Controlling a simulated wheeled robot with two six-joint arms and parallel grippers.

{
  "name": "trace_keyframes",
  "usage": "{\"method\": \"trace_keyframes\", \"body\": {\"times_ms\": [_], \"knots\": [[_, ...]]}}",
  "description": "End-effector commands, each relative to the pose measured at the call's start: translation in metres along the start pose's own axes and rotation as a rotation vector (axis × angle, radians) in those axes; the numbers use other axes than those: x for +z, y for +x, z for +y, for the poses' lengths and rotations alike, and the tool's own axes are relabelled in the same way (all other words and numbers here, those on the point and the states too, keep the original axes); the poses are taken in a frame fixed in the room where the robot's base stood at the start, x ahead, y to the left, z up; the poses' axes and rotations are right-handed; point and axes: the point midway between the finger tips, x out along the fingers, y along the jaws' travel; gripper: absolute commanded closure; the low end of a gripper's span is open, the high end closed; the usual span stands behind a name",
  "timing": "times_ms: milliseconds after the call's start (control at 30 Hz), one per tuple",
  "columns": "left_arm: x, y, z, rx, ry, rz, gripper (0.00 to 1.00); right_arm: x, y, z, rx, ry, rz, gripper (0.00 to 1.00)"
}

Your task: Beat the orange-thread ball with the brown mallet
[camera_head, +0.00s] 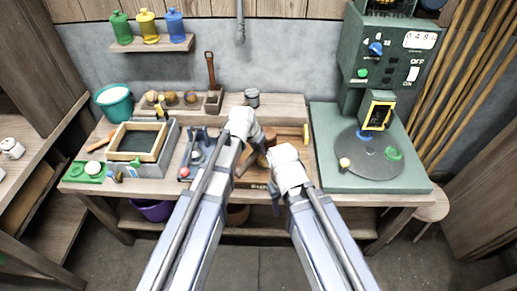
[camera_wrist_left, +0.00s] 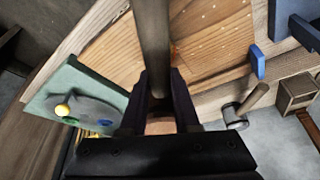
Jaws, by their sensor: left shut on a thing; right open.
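My left gripper (camera_head: 250,130) is over the middle of the workbench. In the left wrist view its fingers (camera_wrist_left: 160,100) are shut around a brown shaft (camera_wrist_left: 152,40), which looks like the mallet's handle. A brown piece, which may be the mallet's head, shows in the head view (camera_head: 269,137) beside this gripper. My right gripper (camera_head: 287,163) is lower and to the right, over the bench's front part; its fingers are hard to see, and it looks open and empty. The orange-thread ball cannot be made out; only a small orange spot shows beside the shaft in the left wrist view.
A green machine with a round turntable (camera_head: 368,153) stands at the right. A framed basin (camera_head: 137,143) and a teal bucket (camera_head: 114,103) are at the left. A tool with an upright handle (camera_head: 211,71) and a grey metal piece (camera_head: 252,97) stand at the back.

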Motion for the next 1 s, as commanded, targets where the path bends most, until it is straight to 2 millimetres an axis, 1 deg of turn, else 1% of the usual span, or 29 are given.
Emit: {"method": "trace_keyframes", "body": {"times_ms": [133, 233, 533, 567, 667, 767, 1000], "knots": [[0.001, 0.003, 0.0, 0.0, 0.0, 0.001, 1.0, 0.0, 0.003, 0.0, 0.0, 0.0, 0.0, 0.5], [0.004, 0.009, 0.0, 0.0, 0.0, 0.001, 1.0, -0.001, 0.01, -0.001, 0.0, 0.0, 0.0, 0.5], [0.022, 0.049, 0.0, 0.0, 0.0, 0.001, 1.0, -0.003, 0.054, -0.005, 0.0, 0.0, 0.0, 0.5], [0.019, 0.041, 0.0, 0.0, 0.0, 0.001, 1.0, -0.003, 0.045, -0.004, 0.0, 0.0, 0.0, 0.5], [0.018, 0.038, 0.0, 0.0, 0.0, 0.0, 1.0, -0.003, 0.042, -0.004, 0.0, 0.0, 0.0, 0.5], [0.015, 0.031, 0.0, 0.0, 0.0, 0.001, 1.0, -0.002, 0.034, -0.003, 0.0, 0.0, 0.0, 0.5], [0.002, 0.0, 0.0, 0.0, 0.0, 0.001, 1.0, 0.0, 0.001, 0.0, 0.0, 0.0, 0.0, 0.5]]}}
